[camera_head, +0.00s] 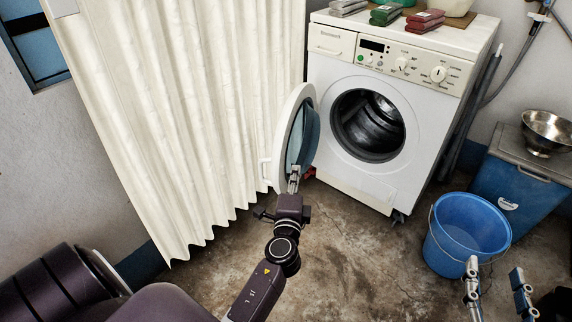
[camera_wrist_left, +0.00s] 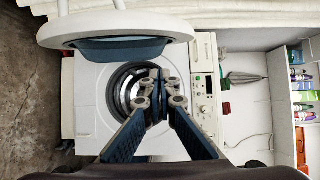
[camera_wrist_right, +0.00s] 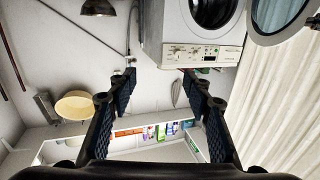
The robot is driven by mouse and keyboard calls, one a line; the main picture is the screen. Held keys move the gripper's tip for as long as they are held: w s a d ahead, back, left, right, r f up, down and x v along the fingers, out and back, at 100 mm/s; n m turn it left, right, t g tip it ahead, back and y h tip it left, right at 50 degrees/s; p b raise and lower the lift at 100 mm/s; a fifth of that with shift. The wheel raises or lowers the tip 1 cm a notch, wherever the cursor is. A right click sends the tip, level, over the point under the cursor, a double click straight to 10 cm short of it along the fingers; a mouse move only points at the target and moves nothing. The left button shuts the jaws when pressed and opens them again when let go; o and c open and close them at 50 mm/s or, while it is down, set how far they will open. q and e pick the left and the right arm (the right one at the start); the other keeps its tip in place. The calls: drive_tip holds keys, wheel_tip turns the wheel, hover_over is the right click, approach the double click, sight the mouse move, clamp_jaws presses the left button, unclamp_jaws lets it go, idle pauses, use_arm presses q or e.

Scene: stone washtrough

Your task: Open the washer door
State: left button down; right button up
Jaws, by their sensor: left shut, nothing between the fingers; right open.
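The white front-loading washer (camera_head: 345,75) stands against the back wall, and its drum opening (camera_head: 368,125) is uncovered. Its round door (camera_head: 308,92), a white rim with bluish glass, stands swung wide open to the left, beside the curtain. The door also shows at the upper left of the left wrist view (camera_wrist_left: 180,24). My left gripper (camera_head: 293,174) is shut and empty at the door's lower inner side; whether it touches the door I cannot tell. My right gripper (camera_head: 496,274) is open and empty at the lower right, away from the washer. The washer shows in the right wrist view (camera_wrist_right: 180,35).
A pleated cream curtain (camera_head: 180,100) hangs left of the door, close to it. A blue bucket (camera_head: 465,235) and a blue cabinet (camera_head: 515,190) with a metal bowl (camera_head: 548,128) stand right of the washer. Folded cloths (camera_head: 425,20) lie on the washer top.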

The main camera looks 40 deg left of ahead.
sight(283, 151)
use_arm(q)
drive_tip(key=w+a, duration=0.4)
drive_tip(key=a, duration=0.1)
drive_tip(key=w+a, duration=0.2)
drive_tip(key=a, duration=0.1)
drive_tip(key=shift+w, duration=0.35)
use_arm(e)
drive_tip(key=shift+f, duration=0.25)
use_arm(q)
drive_tip(key=shift+s+a, duration=0.1)
drive_tip(key=shift+a, duration=0.2)
drive_tip(key=s+a+m+t+h+b, duration=0.1)
drive_tip(key=a+m+h+b, duration=0.1)
drive_tip(key=a, duration=1.3)
drive_tip(key=shift+s+a+m+t+h, duration=0.4)
drive_tip(key=shift+m+h, duration=0.1)
drive_tip(key=shift+h, duration=0.7)
use_arm(e)
drive_tip(key=s+r+t+y, duration=0.2)
drive_tip(key=r+t, duration=0.4)
drive_tip(key=r, duration=0.6)
drive_tip(key=shift+s+a+r, duration=0.35)
drive_tip(key=shift+s+a, duration=0.05)
drive_tip(key=shift+s, duration=0.1)
